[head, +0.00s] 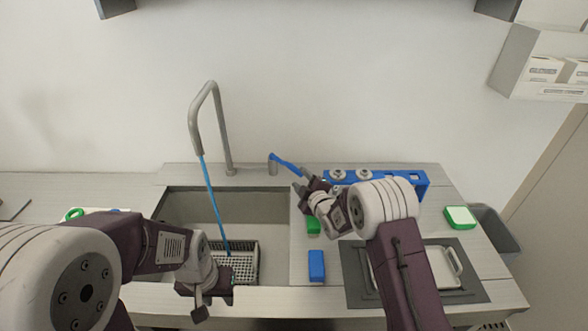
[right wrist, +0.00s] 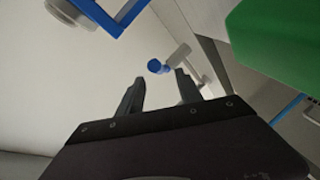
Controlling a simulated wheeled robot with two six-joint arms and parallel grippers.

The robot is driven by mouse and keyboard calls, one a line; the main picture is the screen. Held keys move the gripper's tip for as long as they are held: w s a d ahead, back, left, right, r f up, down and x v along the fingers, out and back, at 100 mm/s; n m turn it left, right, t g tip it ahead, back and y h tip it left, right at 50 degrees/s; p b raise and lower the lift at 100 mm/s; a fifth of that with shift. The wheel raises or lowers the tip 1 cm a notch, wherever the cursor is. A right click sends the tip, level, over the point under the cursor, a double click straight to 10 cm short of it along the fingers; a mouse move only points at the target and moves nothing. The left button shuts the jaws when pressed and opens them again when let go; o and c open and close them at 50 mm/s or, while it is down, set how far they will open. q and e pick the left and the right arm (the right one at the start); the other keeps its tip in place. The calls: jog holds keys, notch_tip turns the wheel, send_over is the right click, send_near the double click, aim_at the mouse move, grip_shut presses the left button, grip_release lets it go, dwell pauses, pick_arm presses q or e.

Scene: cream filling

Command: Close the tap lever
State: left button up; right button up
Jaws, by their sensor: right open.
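The tap lever has a blue handle (head: 287,163) on a short grey post behind the sink's right end. The handle slants down and right toward my right gripper (head: 301,181), which is open close to it. In the right wrist view the blue lever end (right wrist: 157,67) appears between and just beyond the open fingertips (right wrist: 158,82); contact cannot be told. The grey tap (head: 222,120) arches over the sink, and a blue stream (head: 211,200) runs from its spout into the sink. My left gripper (head: 205,294) is low over the sink's front edge; its jaws are unclear.
The sink (head: 175,215) holds a wire basket (head: 241,263). A blue rack (head: 416,180) stands right of my right gripper. A green block (head: 313,226) and a blue block (head: 317,265) lie on the counter below it. A tray (head: 459,262) sits at front right, partly behind my arm.

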aim_at(296, 173)
jog(key=x, duration=0.7)
jog(key=shift+w+f, duration=0.1)
jog(key=shift+w, duration=0.05)
grip_shut()
jog(key=shift+f, duration=0.15)
dwell(1.0)
